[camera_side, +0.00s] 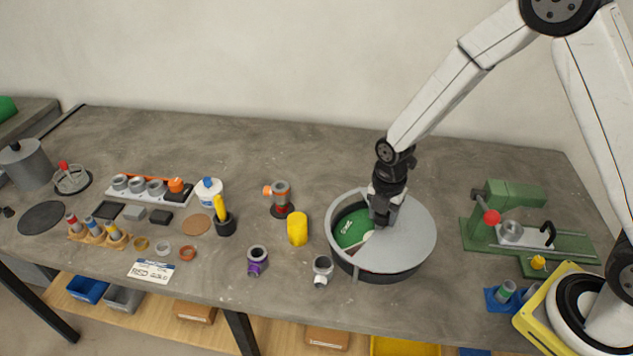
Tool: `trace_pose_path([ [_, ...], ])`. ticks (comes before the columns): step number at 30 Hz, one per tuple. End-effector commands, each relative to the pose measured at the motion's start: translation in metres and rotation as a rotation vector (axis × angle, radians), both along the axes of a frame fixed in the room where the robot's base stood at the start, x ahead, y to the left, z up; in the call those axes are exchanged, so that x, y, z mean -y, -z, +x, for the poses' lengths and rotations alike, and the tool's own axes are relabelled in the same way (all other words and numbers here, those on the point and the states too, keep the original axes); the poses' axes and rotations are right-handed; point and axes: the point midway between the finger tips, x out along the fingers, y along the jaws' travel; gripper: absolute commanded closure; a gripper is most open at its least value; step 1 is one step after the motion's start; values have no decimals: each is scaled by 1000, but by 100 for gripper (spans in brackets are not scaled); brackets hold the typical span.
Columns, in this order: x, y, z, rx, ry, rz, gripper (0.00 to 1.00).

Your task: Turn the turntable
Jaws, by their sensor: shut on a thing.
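The turntable (412,240) is a round grey drum with a dark base, right of the middle of the bench. Its flat grey top has an open sector on the left, where a green surface with white lettering (352,228) and a pale part beside it show. A thin grey rim runs around the open side, with a small upright post at the front. My gripper (380,222) points down at the edge of the opening, near the middle of the turntable. Its jaws are shut on a part there, which the fingers mostly hide.
A green press with a red knob (491,217) stands to the right. Bare bench (320,150) lies behind the turntable.

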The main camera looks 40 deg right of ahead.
Motion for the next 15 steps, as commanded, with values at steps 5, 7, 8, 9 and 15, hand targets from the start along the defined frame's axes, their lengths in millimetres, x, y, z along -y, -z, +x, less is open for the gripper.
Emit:
trace_pose_path([
  [5,1,0,0,0,-168,0,100],
  [7,1,0,0,0,-235,0,100],
  [8,1,0,0,0,-263,0,100],
  [9,1,0,0,0,-301,0,100],
  [15,1,0,0,0,-491,0,100],
])
